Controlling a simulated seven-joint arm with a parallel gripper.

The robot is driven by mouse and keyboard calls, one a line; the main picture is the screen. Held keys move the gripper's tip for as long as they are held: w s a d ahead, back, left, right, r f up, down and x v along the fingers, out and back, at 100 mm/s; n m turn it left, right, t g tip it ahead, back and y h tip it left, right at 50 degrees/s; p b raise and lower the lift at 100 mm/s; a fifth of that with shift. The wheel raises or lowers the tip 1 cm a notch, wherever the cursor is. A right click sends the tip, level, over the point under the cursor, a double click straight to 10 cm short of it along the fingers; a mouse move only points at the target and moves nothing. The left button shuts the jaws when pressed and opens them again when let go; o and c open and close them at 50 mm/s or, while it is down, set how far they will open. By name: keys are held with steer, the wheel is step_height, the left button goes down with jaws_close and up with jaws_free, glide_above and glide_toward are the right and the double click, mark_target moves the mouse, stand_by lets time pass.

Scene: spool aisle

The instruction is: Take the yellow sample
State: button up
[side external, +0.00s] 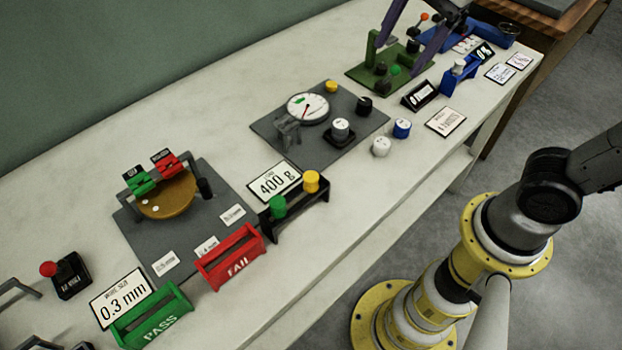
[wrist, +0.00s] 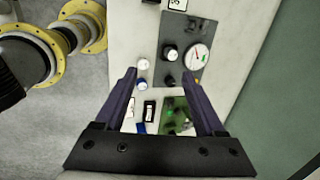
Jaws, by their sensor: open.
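The yellow sample (side external: 311,181), a small cylinder, stands upright at the right end of a dark rack (side external: 290,218) in the side view. A green sample (side external: 277,206) stands at the rack's other end. My gripper (side external: 400,56) is at the top of the side view, above the green board, far to the right of the yellow sample. Its two purple fingers are spread, with nothing between them. The wrist view also shows my gripper (wrist: 160,73) open. I cannot make out the yellow sample in the wrist view.
The grey gauge board (side external: 270,126) carries a dial (side external: 307,107) and a yellow knob (side external: 331,86). White (side external: 381,146) and blue (side external: 402,128) cylinders stand near the table's front edge. A red FAIL bin (side external: 231,262) is left of the rack.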

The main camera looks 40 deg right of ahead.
steer(key=w+a+f+m+g, duration=0.2)
steer(key=w+a+f, duration=0.35)
steer(key=a, duration=0.35)
steer(key=n+g, duration=0.1)
glide_above(311, 176)
steer(key=shift+h, duration=0.4)
steer(key=f, duration=1.1)
steer(key=shift+w+f, duration=0.25)
steer(key=shift+w, duration=0.1)
steer(key=f, duration=0.4)
steer(key=shift+s+f, duration=0.2)
steer(key=shift+s, duration=0.2)
steer(key=shift+f, duration=0.6)
steer(key=shift+c, duration=0.4)
jaws_close()
